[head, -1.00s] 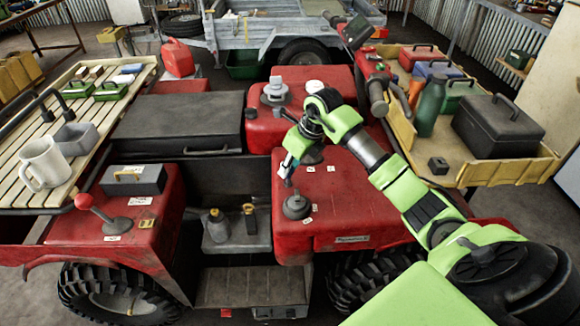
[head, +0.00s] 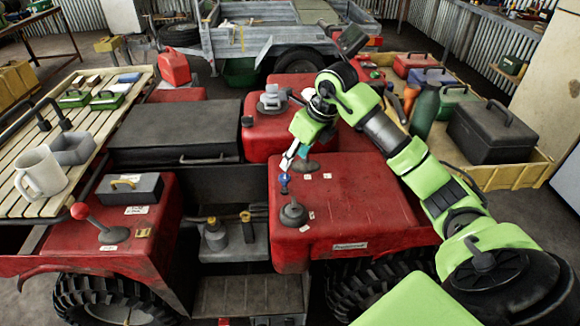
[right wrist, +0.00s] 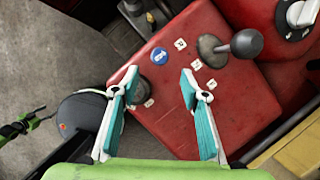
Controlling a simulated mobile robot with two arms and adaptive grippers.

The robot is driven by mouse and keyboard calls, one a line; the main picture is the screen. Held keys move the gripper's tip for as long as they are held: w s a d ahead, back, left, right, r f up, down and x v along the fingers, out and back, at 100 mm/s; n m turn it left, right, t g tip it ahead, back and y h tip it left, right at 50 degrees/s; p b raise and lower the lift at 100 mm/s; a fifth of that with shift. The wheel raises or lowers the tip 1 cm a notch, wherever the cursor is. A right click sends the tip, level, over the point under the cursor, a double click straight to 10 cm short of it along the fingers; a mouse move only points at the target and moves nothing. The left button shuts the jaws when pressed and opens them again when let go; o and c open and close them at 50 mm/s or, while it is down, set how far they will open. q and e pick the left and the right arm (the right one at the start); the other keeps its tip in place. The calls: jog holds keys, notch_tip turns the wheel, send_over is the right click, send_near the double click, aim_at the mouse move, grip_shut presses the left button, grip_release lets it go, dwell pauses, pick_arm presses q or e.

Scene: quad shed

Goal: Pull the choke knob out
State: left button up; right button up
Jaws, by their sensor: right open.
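The choke knob appears to be the small blue round knob (head: 284,180) with a white mark, near the left edge of the red panel (head: 350,215). It also shows in the right wrist view (right wrist: 159,54), near the panel's upper left edge. My right gripper (head: 295,163) is just above and behind it in the head view. In the right wrist view its two teal-padded fingers (right wrist: 160,75) are apart with nothing between them, and the knob lies beyond the gap, untouched as far as I can see.
A dark round knob (head: 293,212) stands close in front of the blue one. A black ball-topped lever (right wrist: 246,43) stands right of it in the wrist view. A grey dial (head: 274,98) is further back. A yellow tray with a black box (head: 495,130) is at right.

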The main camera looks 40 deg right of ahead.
jog(key=shift+v, duration=1.8)
